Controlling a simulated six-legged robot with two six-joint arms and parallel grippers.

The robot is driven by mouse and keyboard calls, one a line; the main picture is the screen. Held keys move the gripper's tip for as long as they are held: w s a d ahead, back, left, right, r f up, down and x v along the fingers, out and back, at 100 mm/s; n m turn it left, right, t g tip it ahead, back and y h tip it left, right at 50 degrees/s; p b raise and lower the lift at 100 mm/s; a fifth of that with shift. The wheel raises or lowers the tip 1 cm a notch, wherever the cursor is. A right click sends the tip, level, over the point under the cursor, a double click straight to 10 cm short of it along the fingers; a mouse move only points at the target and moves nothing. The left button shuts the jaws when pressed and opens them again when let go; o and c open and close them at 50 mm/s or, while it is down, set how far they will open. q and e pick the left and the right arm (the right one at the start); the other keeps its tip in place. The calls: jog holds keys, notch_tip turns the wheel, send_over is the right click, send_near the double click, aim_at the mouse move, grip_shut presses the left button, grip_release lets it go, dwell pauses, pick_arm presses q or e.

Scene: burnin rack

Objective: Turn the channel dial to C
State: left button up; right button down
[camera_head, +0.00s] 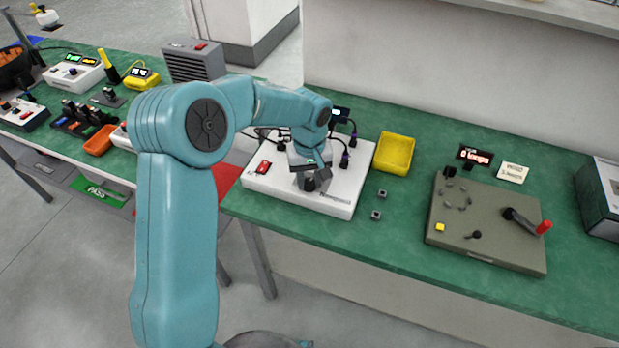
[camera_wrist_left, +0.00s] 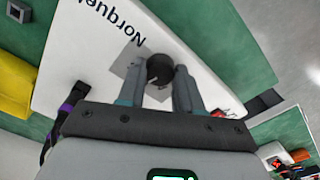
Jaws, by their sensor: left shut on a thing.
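A white box (camera_head: 330,206) stands on the green bench, with a red switch (camera_head: 263,167) at its left end. A round dark dial (camera_wrist_left: 159,69) sits on a grey plate on this box in the left wrist view. My left gripper (camera_head: 309,182) has come down over the box from above. Its two fingers (camera_wrist_left: 160,88) are shut on the dial, one on each side. The dial's letters and pointer cannot be made out, so its setting is not visible. My right gripper is not in view.
A yellow tray (camera_head: 394,153) stands just right of the box, with two small dark cubes (camera_head: 379,204) near it. Cables and dark plugs (camera_head: 345,158) rise behind the gripper. A grey-green panel (camera_head: 487,221) with a red-tipped lever lies further right.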

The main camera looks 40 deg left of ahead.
aim_at(309, 182)
pick_arm(q)
jog(key=m, duration=0.5)
jog(key=shift+m, duration=0.4)
jog(key=shift+w, duration=0.1)
dwell(0.3)
jog(key=o, duration=1)
jog(key=shift+o, duration=0.2)
notch_tip(309, 182, up, 16)
jog(key=shift+r+p, duration=0.2)
jog(key=shift+p, duration=0.1)
